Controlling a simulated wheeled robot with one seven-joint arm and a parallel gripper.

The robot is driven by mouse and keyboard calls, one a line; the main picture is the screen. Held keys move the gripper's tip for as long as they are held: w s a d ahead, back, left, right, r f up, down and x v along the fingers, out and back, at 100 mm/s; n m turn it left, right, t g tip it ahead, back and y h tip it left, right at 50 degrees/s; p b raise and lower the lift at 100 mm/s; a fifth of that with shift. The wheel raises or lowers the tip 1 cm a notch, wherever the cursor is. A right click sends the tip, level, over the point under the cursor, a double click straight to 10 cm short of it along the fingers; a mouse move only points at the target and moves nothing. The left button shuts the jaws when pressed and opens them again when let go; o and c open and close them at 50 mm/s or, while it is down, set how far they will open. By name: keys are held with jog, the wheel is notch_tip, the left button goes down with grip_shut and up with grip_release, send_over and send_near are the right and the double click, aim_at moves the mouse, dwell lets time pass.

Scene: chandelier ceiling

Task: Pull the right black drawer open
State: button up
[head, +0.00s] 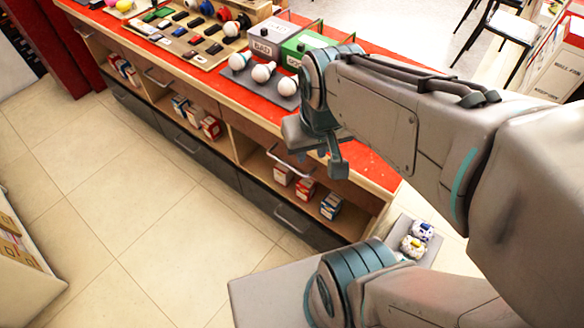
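The right black drawer (262,200) is at the bottom right of the long wooden counter in the head view. Its front looks flush with the counter, so it appears shut. Its pale bar handle (292,219) runs along the front. My gripper (330,160) is in front of the counter's upper right part, above and apart from that handle. It points downward and seems to hold nothing. The gap between its fingers is not clear from this angle.
The wooden upper drawer has its own handle (291,163). Small boxes (305,190) sit on the open shelf between. More black drawers (187,143) continue left. Bulbs (263,73) and bins (268,40) stand on the red top. The tiled floor (150,215) in front is clear.

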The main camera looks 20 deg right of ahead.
aim_at(286, 221)
jog(key=w+a+f+g+h+b, duration=0.1)
jog(key=w+a+f+h+b, duration=0.3)
jog(key=f, duration=0.8)
jog(key=w+d+f+n+g+h+b, duration=0.15)
jog(key=w+f+b, duration=0.45)
jog(key=f, duration=0.6)
jog(key=w+a+f+g+h+b, duration=0.2)
jog(key=w+f+h+b, duration=0.3)
jog(key=f, duration=0.7)
jog(key=a+f+n+t+h+b, duration=0.15)
jog(key=f+t+b, duration=0.25)
jog(key=f, duration=0.9)
jog(key=a+f+n+t+b, duration=0.2)
jog(key=f+t+b, duration=0.15)
jog(key=f, duration=0.95)
jog(key=a+f+n+t+h+b, duration=0.1)
jog(key=a+f+n+t+b, duration=0.3)
jog(key=f, duration=0.9)
jog(key=shift+m+g, duration=0.4)
jog(key=shift+m, duration=0.5)
jog(key=b+x, duration=0.1)
jog(key=x, duration=0.3)
jog(key=b+x, duration=0.1)
jog(key=x, duration=0.4)
jog(key=b+x, duration=0.1)
jog(key=x, duration=0.4)
jog(key=shift+s+d+b, duration=0.25)
jog(key=shift+d+b, duration=0.05)
jog(key=shift+d, duration=0.15)
grip_shut()
